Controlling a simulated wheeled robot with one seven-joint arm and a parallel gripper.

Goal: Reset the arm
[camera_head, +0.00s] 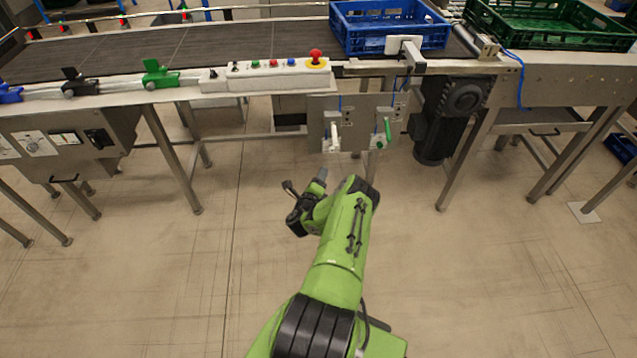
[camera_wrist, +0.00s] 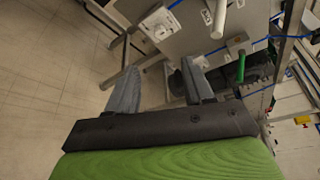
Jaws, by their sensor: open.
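My green arm reaches forward from the bottom of the head view toward the conveyor. My gripper (camera_head: 305,187) is at its end, over open floor in front of the conveyor and below its top edge. In the wrist view my gripper (camera_wrist: 160,88) shows two grey fingers spread apart with nothing between them. The fingers touch nothing that I can see. A panel (camera_head: 318,122) with a white handle (camera_head: 334,137) and a green handle (camera_head: 388,130) hangs beyond the gripper, apart from it.
The conveyor (camera_head: 130,52) runs across the back, with a blue crate (camera_head: 385,45) and a green crate (camera_head: 550,40) on the right. A control strip with a red button (camera_head: 316,56) lines its front. A dark motor (camera_head: 455,100) hangs below. The floor (camera_head: 130,290) nearby is clear.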

